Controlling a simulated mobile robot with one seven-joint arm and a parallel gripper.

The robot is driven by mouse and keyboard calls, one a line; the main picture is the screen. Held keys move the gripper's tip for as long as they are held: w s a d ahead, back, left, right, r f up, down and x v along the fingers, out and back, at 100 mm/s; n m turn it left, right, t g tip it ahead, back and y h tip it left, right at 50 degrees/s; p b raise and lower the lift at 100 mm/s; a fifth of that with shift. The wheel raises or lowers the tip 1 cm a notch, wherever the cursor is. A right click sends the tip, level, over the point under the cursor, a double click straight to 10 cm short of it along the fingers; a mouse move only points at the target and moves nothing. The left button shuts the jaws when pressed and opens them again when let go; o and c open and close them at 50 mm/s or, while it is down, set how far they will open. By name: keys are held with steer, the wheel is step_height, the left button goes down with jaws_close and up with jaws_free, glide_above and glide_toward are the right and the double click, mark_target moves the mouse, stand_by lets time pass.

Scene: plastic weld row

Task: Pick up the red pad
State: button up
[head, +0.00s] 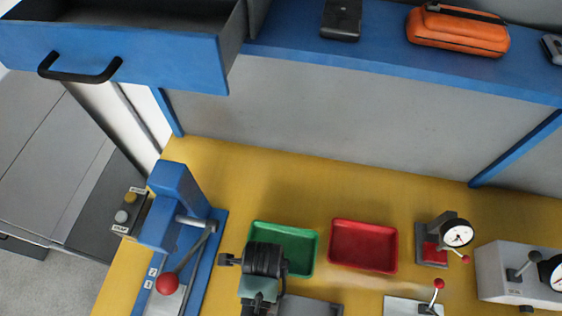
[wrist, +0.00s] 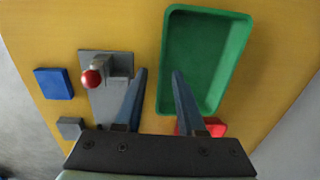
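A small flat red piece, which looks like the red pad (wrist: 216,128), lies on the yellow bench in the wrist view, close to one end of the green tray (wrist: 164,60). My right finger and the gripper's dark body hide part of it. My gripper (wrist: 158,74) is open, with its two blue-grey fingers apart and nothing visible between them. In the head view my dark wrist covers part of the green tray (head: 311,243), and the fingers and the loose red pad cannot be made out.
A blue square pad (wrist: 54,83), a grey piece (wrist: 70,127) and a red-knobbed fixture (wrist: 104,97) stand left of the fingers. In the head view are a red tray (head: 363,246), a blue lever press (head: 176,200), a dial gauge (head: 457,233) and an open blue drawer (head: 160,62).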

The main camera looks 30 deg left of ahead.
steer(key=shift+w+f, duration=0.25)
steer(key=shift+f, duration=0.95)
steer(key=shift+w+f, duration=0.2)
steer(key=shift+f, duration=0.95)
jaws_close()
